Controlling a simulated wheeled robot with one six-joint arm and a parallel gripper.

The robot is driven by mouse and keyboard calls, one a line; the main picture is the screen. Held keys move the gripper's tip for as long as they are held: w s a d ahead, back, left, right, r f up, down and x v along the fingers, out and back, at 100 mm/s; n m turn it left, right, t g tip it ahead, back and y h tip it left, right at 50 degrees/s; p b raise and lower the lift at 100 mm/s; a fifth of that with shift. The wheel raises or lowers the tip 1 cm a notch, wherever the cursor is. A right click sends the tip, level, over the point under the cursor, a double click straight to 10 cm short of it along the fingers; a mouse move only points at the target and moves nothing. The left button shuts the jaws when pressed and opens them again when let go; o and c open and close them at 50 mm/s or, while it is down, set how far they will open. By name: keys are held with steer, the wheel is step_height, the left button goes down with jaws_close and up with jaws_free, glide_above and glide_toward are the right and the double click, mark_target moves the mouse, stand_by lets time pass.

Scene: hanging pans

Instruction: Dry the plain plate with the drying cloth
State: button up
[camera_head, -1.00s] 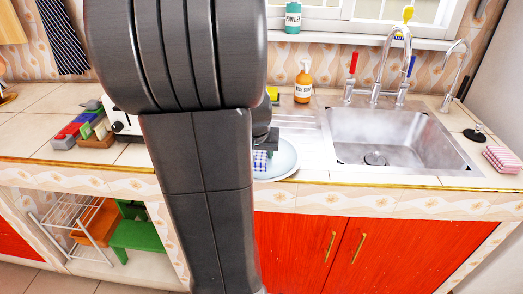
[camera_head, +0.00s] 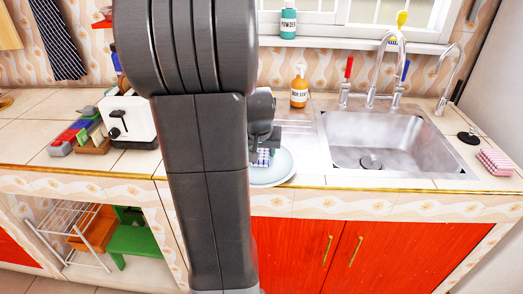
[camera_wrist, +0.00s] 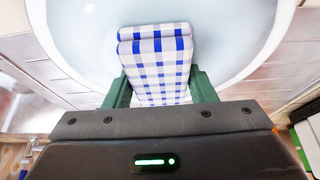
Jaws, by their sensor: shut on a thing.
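The plain plate (camera_head: 277,172) is pale and lies on the counter left of the sink, partly hidden behind my arm in the head view. It also fills the upper part of the wrist view (camera_wrist: 235,45). The drying cloth (camera_wrist: 157,52) is a folded blue-and-white checked cloth. My gripper (camera_wrist: 160,88) is shut on the cloth, with one green finger on each side of it. The cloth lies over the plate; whether it touches the surface I cannot tell for sure. In the head view the cloth (camera_head: 264,158) shows small beside my arm.
The metal sink (camera_head: 395,140) with its tap is right of the plate. An orange soap bottle (camera_head: 299,88) stands behind, and a pink checked cloth (camera_head: 495,161) lies at the far right. A white toaster (camera_head: 128,122) stands left of my arm.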

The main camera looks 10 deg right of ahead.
steer(key=shift+s+a+f+b, duration=0.1)
steer(key=shift+s+a+b, duration=0.15)
steer(key=shift+s+a, duration=0.45)
steer(key=shift+s+a+f+b, duration=0.1)
steer(key=shift+s+a+b, duration=0.1)
steer(key=shift+s+a, duration=0.5)
steer(key=shift+w+d+r+p, duration=0.2)
steer(key=shift+w+d+p, duration=0.45)
steer(key=shift+w+d, duration=1.1)
steer(key=shift+r, duration=0.1)
steer(key=shift+r+p, duration=2.3)
steer(key=shift+r, duration=0.6)
steer(key=shift+r+p, duration=1.2)
steer(key=shift+r, duration=0.35)
steer(key=shift+f, duration=0.15)
step_height(320, 180, down, 8)
steer(key=b, duration=0.6)
steer(key=shift+r, duration=0.25)
